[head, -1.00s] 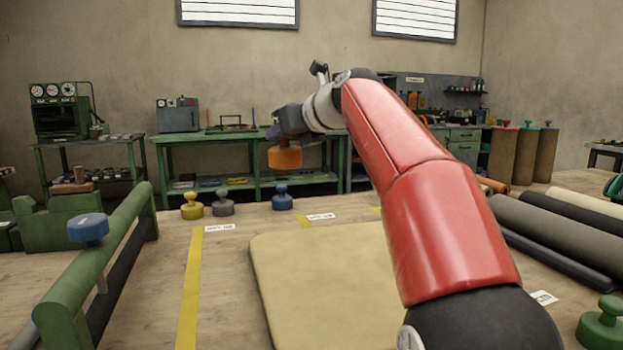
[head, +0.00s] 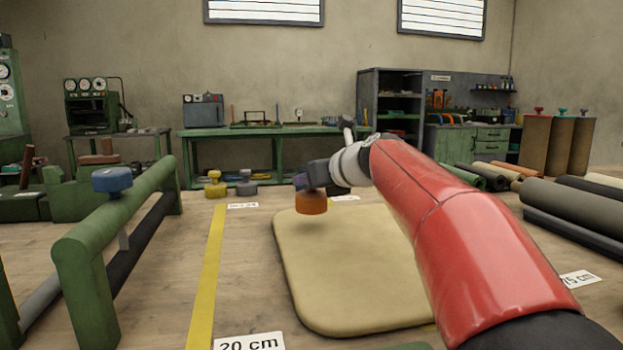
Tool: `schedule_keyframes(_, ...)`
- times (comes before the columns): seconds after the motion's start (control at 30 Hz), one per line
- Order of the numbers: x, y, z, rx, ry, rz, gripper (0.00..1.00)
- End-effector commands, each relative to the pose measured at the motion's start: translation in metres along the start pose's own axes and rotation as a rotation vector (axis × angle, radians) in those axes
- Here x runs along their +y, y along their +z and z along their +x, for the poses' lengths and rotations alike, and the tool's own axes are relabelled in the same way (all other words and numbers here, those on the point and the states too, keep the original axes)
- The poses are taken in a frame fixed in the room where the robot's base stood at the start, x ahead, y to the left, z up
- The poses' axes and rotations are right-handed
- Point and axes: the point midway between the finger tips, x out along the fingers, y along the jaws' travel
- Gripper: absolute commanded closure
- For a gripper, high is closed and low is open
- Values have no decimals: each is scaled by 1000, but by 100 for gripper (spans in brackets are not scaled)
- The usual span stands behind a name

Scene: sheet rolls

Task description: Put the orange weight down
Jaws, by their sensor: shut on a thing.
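The orange weight (head: 311,203) is a short cylinder hanging under my gripper (head: 308,182). My gripper is shut on its top, at the end of my red arm. The weight shows just over the far left part of the beige padded mat (head: 350,285). A shadow lies on the mat beneath it, and the weight appears a little above the surface. The exact gap is hard to tell. My arm covers the right side of the mat.
A yellow weight (head: 215,185) and a grey weight (head: 247,184) stand at the table's far edge. A green roller frame (head: 110,235) with a blue knob (head: 112,180) is at left. Dark rolls (head: 575,215) lie at right. Bare table lies beside the yellow strip (head: 209,275).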

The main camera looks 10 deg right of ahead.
Motion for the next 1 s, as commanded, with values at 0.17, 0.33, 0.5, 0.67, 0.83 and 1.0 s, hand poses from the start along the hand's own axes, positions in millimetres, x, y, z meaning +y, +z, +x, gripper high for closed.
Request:
schedule_keyframes(0.17, 0, -4, 1, -6, -2, -2, 100)
schedule_keyframes(0.33, 0, -23, 8, -6, -2, -2, 100)
schedule_keyframes(0.5, 0, -35, 12, -6, -2, -2, 100)
schedule_keyframes(0.67, 0, -33, 12, -6, -2, -2, 100)
schedule_keyframes(0.83, 0, -34, 12, -6, -2, -2, 100)
schedule_keyframes(1.0, 0, -38, 14, 0, 0, 0, 56)
